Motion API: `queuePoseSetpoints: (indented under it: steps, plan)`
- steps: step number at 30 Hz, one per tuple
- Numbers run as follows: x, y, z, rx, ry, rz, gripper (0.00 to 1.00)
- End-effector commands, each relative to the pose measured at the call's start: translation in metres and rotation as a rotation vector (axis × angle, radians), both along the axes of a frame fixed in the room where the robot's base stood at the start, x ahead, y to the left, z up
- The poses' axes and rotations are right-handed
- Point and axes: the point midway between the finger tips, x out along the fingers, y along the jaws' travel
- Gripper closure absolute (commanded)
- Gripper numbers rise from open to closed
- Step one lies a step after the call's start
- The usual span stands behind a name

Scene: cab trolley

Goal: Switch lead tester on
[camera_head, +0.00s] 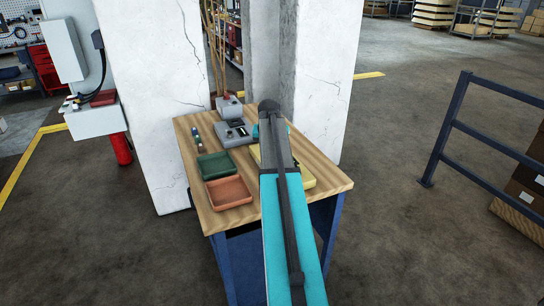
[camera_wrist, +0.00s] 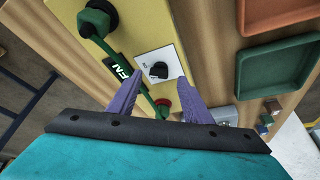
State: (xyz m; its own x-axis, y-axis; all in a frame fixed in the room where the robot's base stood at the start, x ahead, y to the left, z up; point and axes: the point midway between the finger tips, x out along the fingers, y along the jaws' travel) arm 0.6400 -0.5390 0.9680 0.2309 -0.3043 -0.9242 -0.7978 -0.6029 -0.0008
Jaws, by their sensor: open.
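The lead tester appears to be the yellow box; in the wrist view its yellow face (camera_wrist: 172,18) fills the upper middle. A black rotary knob (camera_wrist: 159,70) sits on a white plate (camera_wrist: 160,62) on that face. A green plug (camera_wrist: 97,22) with a green lead is at the box's upper left, beside a dark label partly reading "EN". My gripper (camera_wrist: 148,80) is open, its purple fingers either side of the knob in the picture; I cannot tell whether they touch it. In the head view my arm hides most of the yellow box (camera_head: 308,180) and my gripper.
The box lies on a wooden bench (camera_head: 240,222). A green tray (camera_head: 216,166), an orange tray (camera_head: 228,193) and grey devices (camera_head: 235,133) share the bench. A white pillar (camera_head: 155,90) stands behind left, a blue railing (camera_head: 450,130) right. Floor between bench and railing is clear.

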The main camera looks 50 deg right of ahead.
Motion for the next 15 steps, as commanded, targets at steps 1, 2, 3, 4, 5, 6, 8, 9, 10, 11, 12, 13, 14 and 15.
queuePoseSetpoints:
  steps: [1, 2, 3, 4, 5, 6, 8, 9, 10, 11, 12, 13, 14, 15]
  plan:
    - [-0.001, 0.002, 0.005, -0.002, -0.003, 0.000, 0.55]
    - [-0.002, 0.003, 0.009, -0.002, -0.003, 0.000, 0.55]
    - [-0.003, 0.005, 0.013, -0.001, -0.002, 0.000, 0.55]
    - [-0.004, 0.006, 0.016, 0.000, -0.001, 0.000, 0.55]
    - [-0.004, 0.007, 0.019, -0.001, -0.002, 0.000, 0.55]
    - [-0.006, 0.008, 0.024, -0.002, -0.003, -0.001, 0.55]
    - [-0.008, 0.010, 0.030, 0.000, -0.002, -0.001, 0.55]
    - [-0.008, 0.011, 0.035, 0.000, -0.002, -0.001, 0.55]
    - [-0.009, 0.012, 0.038, -0.001, -0.002, -0.001, 0.55]
    - [-0.010, 0.013, 0.042, -0.001, -0.002, -0.001, 0.55]
    - [-0.011, 0.015, 0.046, -0.001, -0.002, -0.001, 0.55]
    - [-0.012, 0.016, 0.049, 0.000, -0.002, -0.001, 0.55]
    - [-0.013, 0.017, 0.052, 0.000, -0.002, -0.001, 0.55]
    - [-0.013, 0.019, 0.057, -0.001, -0.002, -0.001, 0.55]
